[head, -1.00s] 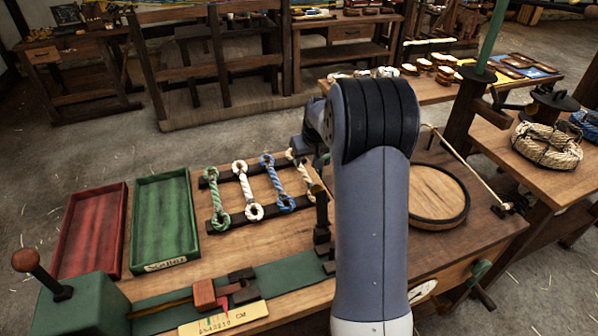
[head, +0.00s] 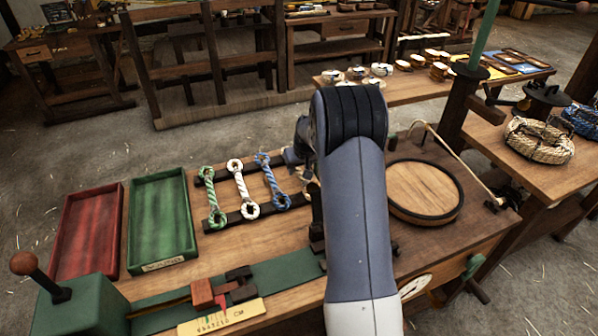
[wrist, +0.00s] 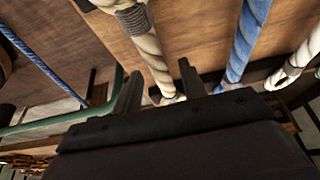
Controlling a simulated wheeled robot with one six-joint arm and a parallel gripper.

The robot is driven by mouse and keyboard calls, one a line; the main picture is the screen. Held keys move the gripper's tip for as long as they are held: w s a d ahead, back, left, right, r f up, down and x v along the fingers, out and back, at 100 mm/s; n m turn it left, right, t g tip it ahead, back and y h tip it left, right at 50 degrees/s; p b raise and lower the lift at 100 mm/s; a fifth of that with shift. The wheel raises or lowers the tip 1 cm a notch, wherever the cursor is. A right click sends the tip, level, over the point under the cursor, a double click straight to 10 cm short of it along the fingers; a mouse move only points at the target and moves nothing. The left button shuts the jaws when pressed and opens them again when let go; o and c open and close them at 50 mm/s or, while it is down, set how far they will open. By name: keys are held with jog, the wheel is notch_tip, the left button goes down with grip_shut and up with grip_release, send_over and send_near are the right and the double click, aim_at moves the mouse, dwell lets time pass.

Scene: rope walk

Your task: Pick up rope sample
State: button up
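Rope samples with looped ends lie across two dark rails on the bench: a green-and-white one (head: 213,197), a white one (head: 242,188) and a blue-and-white one (head: 272,180). In the head view my arm hides most of a fourth, cream sample. The wrist view shows this cream sample (wrist: 150,50), with a grey binding, and the blue one (wrist: 240,45) to its right. My gripper (wrist: 160,85) is open, one finger on each side of the cream rope near its end in the picture. I cannot tell whether the fingers touch it. The fingertips are hidden in the head view.
A red tray (head: 62,240) and a green tray (head: 131,225) stand empty on the left of the bench. A green measuring fixture (head: 150,309) runs along the front. A round wooden lid (head: 459,205) lies to the right. Bare bench shows between the rails and fixture.

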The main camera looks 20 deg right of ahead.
grip_shut()
jog(key=shift+r, duration=0.1)
